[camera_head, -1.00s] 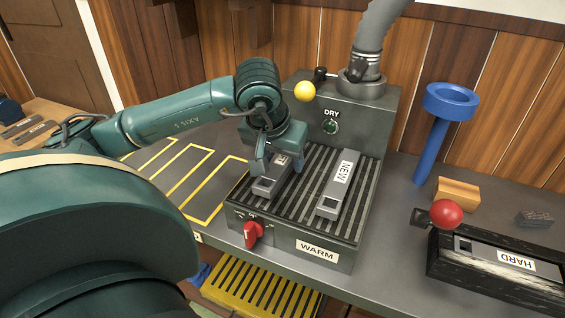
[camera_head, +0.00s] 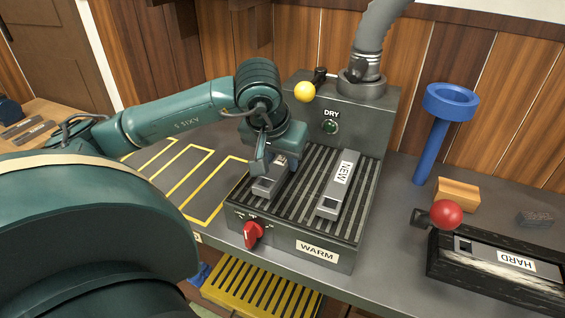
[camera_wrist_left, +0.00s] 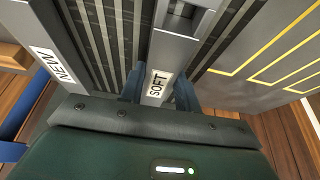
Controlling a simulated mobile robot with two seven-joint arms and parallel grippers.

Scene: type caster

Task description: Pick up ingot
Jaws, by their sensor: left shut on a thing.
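A grey metal ingot labelled SOFT (camera_wrist_left: 178,50) lies on the left part of the slatted warming plate. It also shows in the head view (camera_head: 268,186), partly covered by my gripper. My left gripper (camera_head: 273,163) reaches down over its far end and is shut on it. In the wrist view the two fingers (camera_wrist_left: 158,92) press on both sides of the SOFT label. The ingot appears to rest on the slats; I cannot tell if it is lifted at all. A second ingot, labelled NEW (camera_head: 340,185), lies to the right on the same plate. My right gripper is out of view.
The warmer (camera_head: 322,254) has a red knob (camera_head: 253,235) in front, with a yellow ball (camera_head: 305,92) and a hose behind. To the right stand a blue funnel (camera_head: 437,130), an orange block (camera_head: 457,193) and a black holder with a HARD ingot (camera_head: 503,256). Yellow-outlined spaces at left are empty.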

